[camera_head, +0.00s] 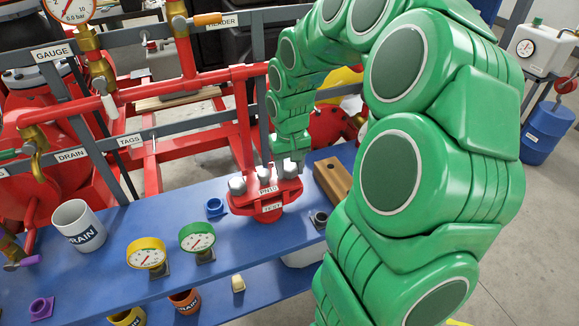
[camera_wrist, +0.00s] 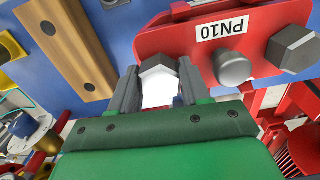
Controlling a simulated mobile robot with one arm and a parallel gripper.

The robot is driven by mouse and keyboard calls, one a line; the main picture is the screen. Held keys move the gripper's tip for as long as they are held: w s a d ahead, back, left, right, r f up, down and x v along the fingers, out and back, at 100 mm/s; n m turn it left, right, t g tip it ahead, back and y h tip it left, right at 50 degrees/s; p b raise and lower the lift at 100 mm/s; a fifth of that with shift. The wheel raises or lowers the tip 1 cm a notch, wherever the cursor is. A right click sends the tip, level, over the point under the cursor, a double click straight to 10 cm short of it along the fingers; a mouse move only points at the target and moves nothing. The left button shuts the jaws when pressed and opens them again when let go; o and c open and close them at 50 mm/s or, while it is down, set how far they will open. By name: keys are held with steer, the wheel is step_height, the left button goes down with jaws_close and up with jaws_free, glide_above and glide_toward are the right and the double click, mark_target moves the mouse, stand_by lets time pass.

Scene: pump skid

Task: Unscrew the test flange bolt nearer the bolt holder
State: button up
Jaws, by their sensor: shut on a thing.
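The red test flange (camera_head: 262,207) stands on the blue bench, with PN10 and TEST labels on it; its red plate fills the upper right of the wrist view (camera_wrist: 200,40). The bolt nearer the wooden bolt holder (camera_wrist: 68,45) is a grey hex head (camera_wrist: 160,70), brightly lit in the wrist view. My gripper (camera_wrist: 158,90) is shut on this bolt, one finger on each side. In the head view my gripper (camera_head: 287,163) comes down over the flange's right side. The bolt holder (camera_head: 332,178) lies just right of the flange. The other hex bolt (camera_head: 237,185) sits at the flange's left.
A rounded grey piece (camera_wrist: 233,68) stands on the flange between the bolts. A green gauge (camera_head: 197,238), a yellow gauge (camera_head: 146,254), a blue ring (camera_head: 215,207) and a white DRAIN mug (camera_head: 77,225) stand on the bench. Red pipes (camera_head: 200,80) run behind.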

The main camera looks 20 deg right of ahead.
steer(key=n, duration=1.1)
steer(key=shift+n, duration=0.3)
steer(key=o, duration=1.1)
steer(key=shift+o, duration=0.2)
steer(key=shift+r, duration=0.1)
steer(key=shift+r, duration=3.85)
